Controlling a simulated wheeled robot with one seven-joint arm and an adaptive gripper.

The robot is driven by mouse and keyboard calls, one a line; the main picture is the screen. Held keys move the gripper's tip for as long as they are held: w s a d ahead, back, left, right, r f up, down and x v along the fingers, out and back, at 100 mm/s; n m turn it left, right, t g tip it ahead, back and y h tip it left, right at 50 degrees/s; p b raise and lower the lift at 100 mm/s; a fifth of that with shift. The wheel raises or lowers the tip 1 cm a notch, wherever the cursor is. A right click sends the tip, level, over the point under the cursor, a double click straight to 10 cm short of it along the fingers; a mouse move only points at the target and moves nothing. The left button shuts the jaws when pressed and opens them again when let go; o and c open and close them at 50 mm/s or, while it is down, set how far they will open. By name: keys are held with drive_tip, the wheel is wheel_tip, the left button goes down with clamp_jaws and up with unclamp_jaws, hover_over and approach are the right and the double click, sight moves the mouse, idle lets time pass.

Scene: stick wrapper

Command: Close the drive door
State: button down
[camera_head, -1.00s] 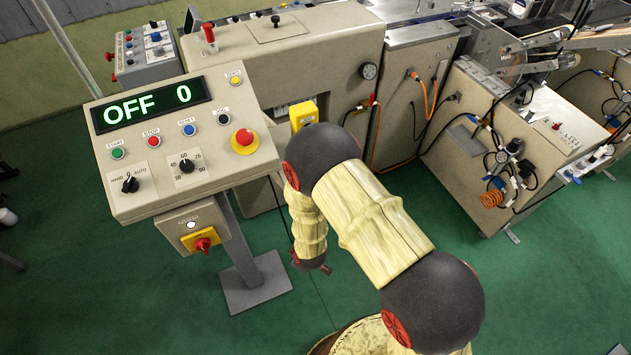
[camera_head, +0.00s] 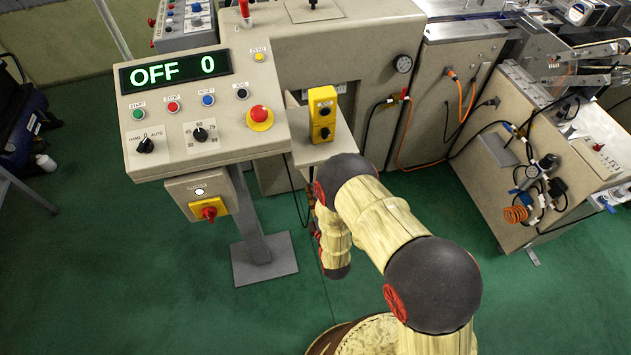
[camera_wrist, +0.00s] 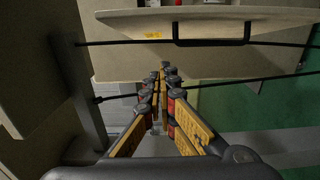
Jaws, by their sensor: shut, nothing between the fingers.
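The drive door seems to be the beige panel with a black bar handle in the wrist view (camera_wrist: 125,60). It juts out from the machine, and its exact angle is hard to tell. A pale panel below the yellow switch box in the head view (camera_head: 312,154) may be the same door. My gripper (camera_wrist: 164,70) is shut and empty, with its fingertips in front of the panel's lower part, below the handle. I cannot tell whether they touch it. In the head view my arm hides most of the gripper.
A control console (camera_head: 195,115) on a grey post (camera_head: 250,215) stands left of my arm. The yellow switch box (camera_head: 322,115) is just above the pale panel. Black and orange cables (camera_head: 465,110) hang on the machine to the right. Green floor (camera_head: 110,250) is open at left.

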drive_tip(key=w+d+b, duration=0.1)
drive_tip(key=w+b, duration=0.2)
drive_tip(key=w, duration=0.7)
drive_tip(key=shift+w, duration=0.2)
drive_tip(key=shift+d, duration=0.1)
